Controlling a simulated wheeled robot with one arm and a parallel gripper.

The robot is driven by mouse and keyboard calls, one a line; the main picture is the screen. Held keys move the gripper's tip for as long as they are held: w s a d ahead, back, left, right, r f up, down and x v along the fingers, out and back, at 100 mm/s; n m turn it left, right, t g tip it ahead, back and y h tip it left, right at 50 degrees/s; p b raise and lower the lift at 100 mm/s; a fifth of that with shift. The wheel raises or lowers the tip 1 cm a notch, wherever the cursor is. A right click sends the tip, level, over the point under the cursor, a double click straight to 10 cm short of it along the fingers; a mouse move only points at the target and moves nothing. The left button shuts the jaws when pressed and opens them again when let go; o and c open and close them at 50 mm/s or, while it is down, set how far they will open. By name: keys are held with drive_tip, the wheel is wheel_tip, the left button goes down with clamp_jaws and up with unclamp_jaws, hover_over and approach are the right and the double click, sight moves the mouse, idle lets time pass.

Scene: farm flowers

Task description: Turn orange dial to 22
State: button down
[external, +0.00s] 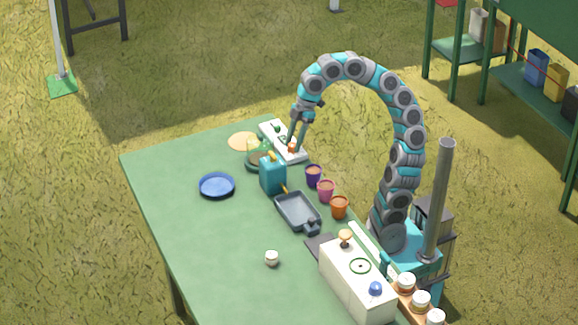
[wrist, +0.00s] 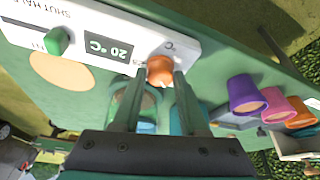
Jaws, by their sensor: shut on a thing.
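The orange dial (wrist: 160,69) sits on a white control panel (wrist: 88,25) and shows upside down in the wrist view. The panel's dark display (wrist: 108,47) reads 20 °C. A green knob (wrist: 56,41) is on the same panel. My gripper (wrist: 158,80) is shut on the orange dial, one finger on each side of it. In the external view my gripper (external: 295,146) reaches down to the panel (external: 291,155) at the table's far end; the orange dial (external: 292,149) shows small between the fingertips.
Purple, pink and orange pots (external: 314,175) stand beside the panel. A teal container (external: 272,175), a grey tray (external: 297,210) and a blue plate (external: 216,185) are on the green table (external: 180,220). A white box (external: 350,285) stands near my base. The table's left side is mostly clear.

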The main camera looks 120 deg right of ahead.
drive_tip(key=shift+a+m+h+b, duration=0.15)
drive_tip(key=shift+m+h+b, duration=0.7)
drive_tip(key=shift+m, duration=1.25)
drive_tip(key=shift+c, duration=2.2)
unclamp_jaws()
drive_tip(key=v, duration=0.7)
drive_tip(key=shift+r, duration=0.35)
drive_tip(key=shift+s, duration=0.2)
